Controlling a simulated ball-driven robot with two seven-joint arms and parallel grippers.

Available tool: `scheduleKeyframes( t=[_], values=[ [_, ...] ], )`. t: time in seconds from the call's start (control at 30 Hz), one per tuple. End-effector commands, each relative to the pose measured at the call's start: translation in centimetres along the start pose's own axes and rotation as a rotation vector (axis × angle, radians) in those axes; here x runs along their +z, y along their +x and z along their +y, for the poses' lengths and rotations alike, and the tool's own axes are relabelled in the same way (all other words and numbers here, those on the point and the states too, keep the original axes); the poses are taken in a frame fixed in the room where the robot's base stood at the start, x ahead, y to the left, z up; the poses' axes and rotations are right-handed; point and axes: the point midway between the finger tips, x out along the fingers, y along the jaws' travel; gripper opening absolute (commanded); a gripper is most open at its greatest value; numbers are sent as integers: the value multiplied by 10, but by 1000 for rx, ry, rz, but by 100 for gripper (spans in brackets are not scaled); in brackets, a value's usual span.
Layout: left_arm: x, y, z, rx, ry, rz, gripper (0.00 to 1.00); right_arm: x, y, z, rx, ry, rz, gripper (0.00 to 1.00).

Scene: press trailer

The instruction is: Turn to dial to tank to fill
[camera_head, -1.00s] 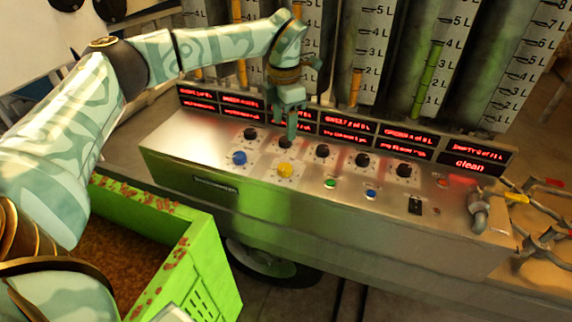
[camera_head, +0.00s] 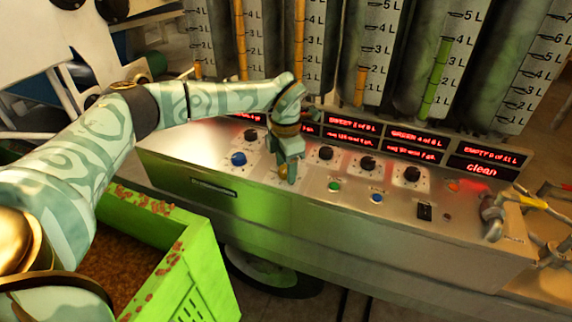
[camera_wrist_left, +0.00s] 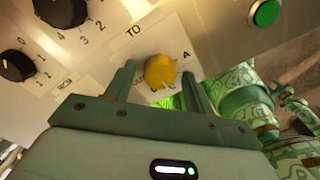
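The yellow dial (camera_wrist_left: 160,71) sits on a white plate lettered "TO" and "A" on the metal panel. In the left wrist view my left gripper (camera_wrist_left: 158,82) is open, with one finger on each side of the yellow dial. I cannot tell whether the fingers touch it. In the head view my left gripper (camera_head: 288,174) points down at the panel and mostly hides the yellow dial. The blue dial (camera_head: 238,159) is left of it. A row of black dials (camera_head: 326,153) runs behind.
Tall tanks with litre scales (camera_head: 440,60) stand behind the panel. Red-lettered displays (camera_head: 418,138) line its back. Green (camera_head: 334,186) and blue buttons (camera_head: 377,198) and a black switch (camera_head: 425,212) are to the right. A green crate (camera_head: 200,260) stands in front at left.

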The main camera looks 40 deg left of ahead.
Motion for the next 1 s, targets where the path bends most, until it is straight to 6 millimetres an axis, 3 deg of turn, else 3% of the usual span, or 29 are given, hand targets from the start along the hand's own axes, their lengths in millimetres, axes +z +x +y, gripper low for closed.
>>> scheduleKeyframes(
  t=[0.03,0.13,0.57,1.0],
  values=[
    [0,0,0,0,0,0,38,0,0,0,0,0,0,36],
    [0,0,0,0,0,0,13,0,0,0,-1,0,1,36],
    [0,-4,0,0,-66,-1,13,-5,-11,1,2,1,11,36],
    [0,-8,0,1,-421,-2,13,-19,-58,5,14,1,45,36]
  ],
)
